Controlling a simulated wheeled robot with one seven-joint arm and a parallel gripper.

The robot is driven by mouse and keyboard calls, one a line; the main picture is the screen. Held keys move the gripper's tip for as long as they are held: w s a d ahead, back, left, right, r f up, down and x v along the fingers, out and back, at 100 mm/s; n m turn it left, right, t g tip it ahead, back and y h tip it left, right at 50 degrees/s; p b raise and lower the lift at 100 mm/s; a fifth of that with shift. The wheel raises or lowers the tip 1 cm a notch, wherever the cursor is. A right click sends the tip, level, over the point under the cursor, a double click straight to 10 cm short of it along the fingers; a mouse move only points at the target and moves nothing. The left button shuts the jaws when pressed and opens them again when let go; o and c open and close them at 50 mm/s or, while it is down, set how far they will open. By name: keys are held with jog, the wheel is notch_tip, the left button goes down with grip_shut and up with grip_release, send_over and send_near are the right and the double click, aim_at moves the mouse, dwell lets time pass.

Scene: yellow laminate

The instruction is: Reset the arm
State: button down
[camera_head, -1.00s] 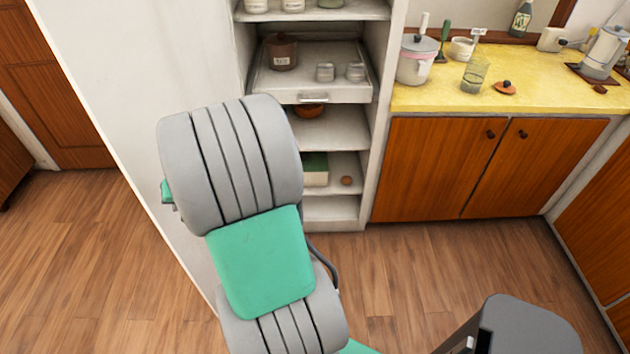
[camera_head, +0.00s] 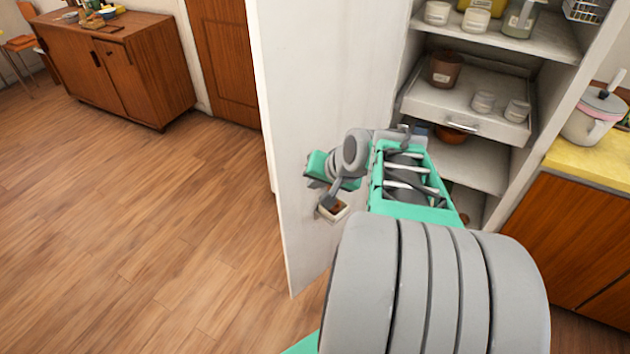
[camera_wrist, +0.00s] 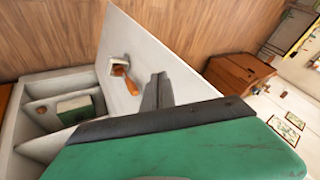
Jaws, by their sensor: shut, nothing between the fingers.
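My gripper (camera_wrist: 157,80) shows in the wrist view with its grey fingers together and nothing between them. A small white holder (camera_wrist: 117,67) on the panel carries an orange-brown thing (camera_wrist: 125,82), just left of the fingers in the wrist view. I cannot tell whether the fingers touch the panel.
The shelf unit holds a brown pot (camera_head: 444,69) and small jars (camera_head: 483,102) on a pulled-out drawer (camera_head: 460,119). A yellow counter (camera_head: 590,163) with a white pot (camera_head: 594,117) is at right. A wooden cabinet (camera_head: 115,70) stands back left. The floor (camera_head: 150,220) at left is clear.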

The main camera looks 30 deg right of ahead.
jog(key=s+f+n+g+h, duration=0.1)
jog(key=s+f+g, duration=0.15)
jog(key=s, duration=0.35)
jog(key=s+f+g, duration=0.2)
jog(key=s+g, duration=0.1)
jog(key=s, duration=0.4)
jog(key=w+a+r+n+t, duration=0.1)
jog(key=w+a+r+n, duration=0.1)
jog(key=a, duration=0.6)
jog(key=w+a+r+n+t, duration=0.1)
jog(key=w+a+r+n, duration=0.2)
jog(key=a, duration=0.5)
jog(key=shift+a+r+n, duration=0.35)
jog(key=shift+r+n, duration=0.1)
jog(key=shift+n, duration=0.75)
